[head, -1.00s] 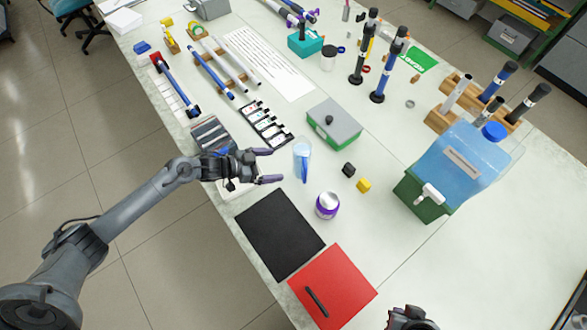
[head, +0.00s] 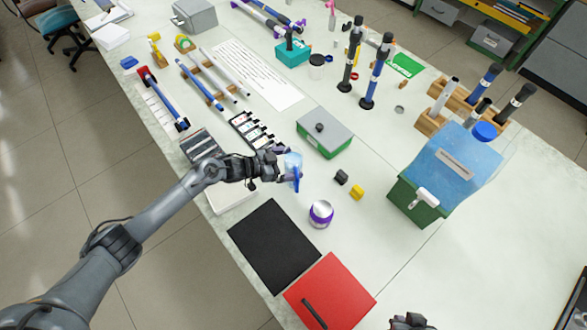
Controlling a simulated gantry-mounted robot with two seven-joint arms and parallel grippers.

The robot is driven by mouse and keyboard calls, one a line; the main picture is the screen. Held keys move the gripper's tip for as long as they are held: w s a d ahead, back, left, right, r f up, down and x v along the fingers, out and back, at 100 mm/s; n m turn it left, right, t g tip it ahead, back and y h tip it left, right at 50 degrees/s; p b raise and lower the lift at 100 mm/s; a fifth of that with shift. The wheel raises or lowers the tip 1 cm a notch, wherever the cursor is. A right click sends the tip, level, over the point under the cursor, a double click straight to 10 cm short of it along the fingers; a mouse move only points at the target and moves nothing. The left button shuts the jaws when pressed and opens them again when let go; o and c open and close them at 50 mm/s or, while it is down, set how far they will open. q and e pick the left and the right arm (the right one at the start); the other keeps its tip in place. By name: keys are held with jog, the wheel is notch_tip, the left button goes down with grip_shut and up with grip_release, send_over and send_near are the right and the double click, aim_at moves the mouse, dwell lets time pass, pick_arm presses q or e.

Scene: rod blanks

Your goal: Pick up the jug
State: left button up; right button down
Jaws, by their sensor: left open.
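The jug (head: 296,160) is a small clear vessel with a blue handle, standing on the bench near its left side. My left gripper (head: 284,166) reaches it from the left, its fingers open and level with the jug's body. The fingers overlap the jug in this view; whether they touch it I cannot tell. Part of the jug is hidden behind the fingers. Only a small part of my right gripper (head: 411,321) shows at the bottom edge, and its fingers cannot be made out.
A purple-and-white jar (head: 321,214) stands in front of the jug. Black (head: 341,177) and yellow blocks (head: 357,192) lie to its right. A green box with a grey lid (head: 325,133) stands behind. Black (head: 274,246) and red mats lie in front.

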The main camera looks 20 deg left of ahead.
pick_arm(q)
jog(key=shift+x, duration=0.9)
jog(key=c, duration=1.3)
jog(key=shift+c, duration=0.9)
jog(key=shift+r, duration=0.25)
